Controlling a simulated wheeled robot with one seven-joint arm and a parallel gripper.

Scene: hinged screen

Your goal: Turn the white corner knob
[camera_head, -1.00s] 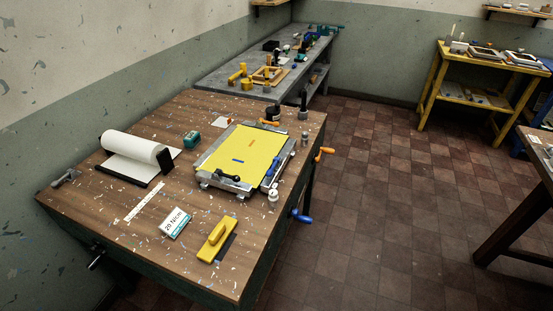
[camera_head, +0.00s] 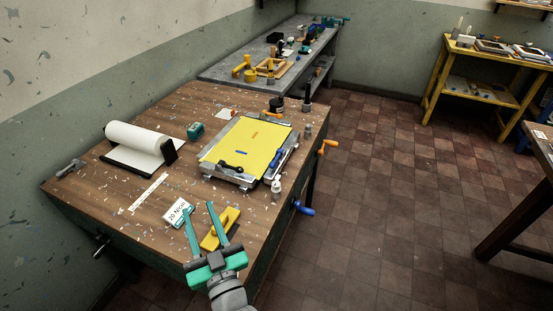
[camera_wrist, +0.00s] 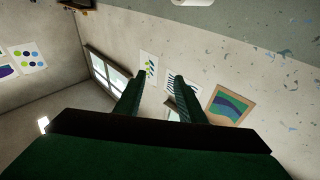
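The white corner knob (camera_head: 276,185) stands upright at the front right corner of the hinged screen, in the head view. The screen (camera_head: 247,145) lies flat on the workbench, with a yellow face in a grey frame. My gripper (camera_head: 199,208) is raised in front of the bench's near edge, left of and nearer than the knob, apart from it. Its two green fingers are spread with nothing between them. The wrist view also shows my open gripper (camera_wrist: 156,76), with the walls and posters beyond; the knob is not in that view.
A white card (camera_head: 177,212) marked 20 N/cm is near the left finger. A paper roll (camera_head: 137,136) is at the left. Orange (camera_head: 328,144) and blue (camera_head: 304,208) handles stick out at the bench's right side.

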